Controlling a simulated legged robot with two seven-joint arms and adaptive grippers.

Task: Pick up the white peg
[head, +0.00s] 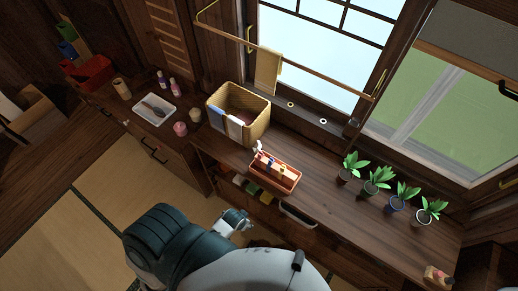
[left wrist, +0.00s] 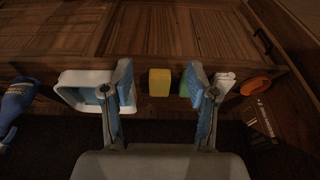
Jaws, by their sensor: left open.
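A small white piece (head: 259,146) shows at the back left corner of an orange-red tray (head: 277,184) on the long wooden counter. It is too small to tell for sure whether it is the white peg. The tray holds several small upright items. My left gripper (head: 236,220) is in front of the counter, below and left of the tray, apart from it. In the left wrist view its blue-padded fingers (left wrist: 161,92) are open and empty, with a yellow block (left wrist: 159,82) and a green item (left wrist: 185,82) beyond them. My right gripper is not in view.
A wicker basket (head: 250,107) with cloths stands left of the tray. Several potted plants (head: 378,181) line the counter's right part. A low shelf holds small items and a white bin (head: 299,216). A towel bar (head: 315,70) crosses the window. Tatami floor (head: 98,205) is clear at left.

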